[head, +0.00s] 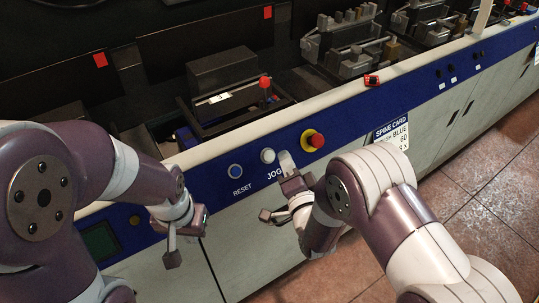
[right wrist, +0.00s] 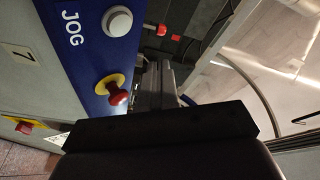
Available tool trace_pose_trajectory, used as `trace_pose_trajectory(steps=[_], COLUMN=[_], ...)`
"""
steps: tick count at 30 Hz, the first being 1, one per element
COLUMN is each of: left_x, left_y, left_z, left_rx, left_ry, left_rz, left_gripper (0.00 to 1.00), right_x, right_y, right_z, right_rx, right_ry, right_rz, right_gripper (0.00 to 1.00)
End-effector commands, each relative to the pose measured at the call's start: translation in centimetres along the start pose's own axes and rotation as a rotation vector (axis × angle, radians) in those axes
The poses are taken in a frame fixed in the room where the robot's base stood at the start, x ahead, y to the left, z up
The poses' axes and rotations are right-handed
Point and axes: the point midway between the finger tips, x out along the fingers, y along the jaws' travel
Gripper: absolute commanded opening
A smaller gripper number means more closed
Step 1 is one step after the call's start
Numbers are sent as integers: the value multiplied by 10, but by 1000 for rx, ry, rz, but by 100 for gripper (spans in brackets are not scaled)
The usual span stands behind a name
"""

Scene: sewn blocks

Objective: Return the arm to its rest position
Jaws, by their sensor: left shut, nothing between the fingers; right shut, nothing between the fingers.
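My left gripper (head: 173,257) hangs low in front of the blue control strip in the head view, left of the RESET button, empty and shut. My right gripper (head: 287,163) is just in front of the strip, near the JOG button (head: 267,156) and left of the red emergency stop (head: 313,140). In the right wrist view its fingers (right wrist: 160,80) are together with nothing between them. The JOG button (right wrist: 118,21) and emergency stop (right wrist: 115,92) lie to their left there. Whether a fingertip touches the panel is unclear.
A small red-and-black object (head: 371,80) lies on the machine's pale ledge. A red-knobbed lever (head: 265,83) stands behind the ledge. The tiled floor (head: 470,210) at the right is clear.

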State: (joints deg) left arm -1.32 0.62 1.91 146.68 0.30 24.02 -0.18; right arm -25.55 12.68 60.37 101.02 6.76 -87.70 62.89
Motion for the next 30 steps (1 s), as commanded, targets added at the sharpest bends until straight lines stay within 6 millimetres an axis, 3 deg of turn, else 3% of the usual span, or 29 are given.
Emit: trace_pose_trajectory(steps=[9, 11, 13, 16, 18, 20, 21, 24, 26, 30], left_x=[0, 0, 0, 0, 0, 0, 0, 0, 0, 0], left_y=[0, 0, 0, 0, 0, 0, 0, 0, 0, 0], left_z=[0, 0, 0, 0, 0, 0, 0, 0, 0, 0], left_rx=[0, 0, 0, 0, 0, 0, 0, 0, 0, 0], left_ry=[0, 0, 0, 0, 0, 0, 0, 0, 0, 0], left_rz=[0, 0, 0, 0, 0, 0, 0, 0, 0, 0], left_gripper=[0, 0, 0, 0, 0, 0, 0, 0, 0, 0], right_x=[0, -4, -23, -68, -112, -154, -182, -237, -248, -238], right_y=[6, 27, 65, 101, 108, 103, 95, 67, 55, 46], right_z=[3, 14, 35, 44, 30, 10, -5, -42, -60, -88], right_rx=[-52, -140, -289, -530, -656, -718, -738, -721, -692, -674], right_ry=[-14, -79, -237, -560, -808, -1009, -1129, -1314, -1299, -1172], right_rz=[26, 125, 313, 591, 750, 852, 903, 987, 1017, 1027], right_gripper=[0, 0, 0, 0, 0, 0, 0, 0, 0, 0])
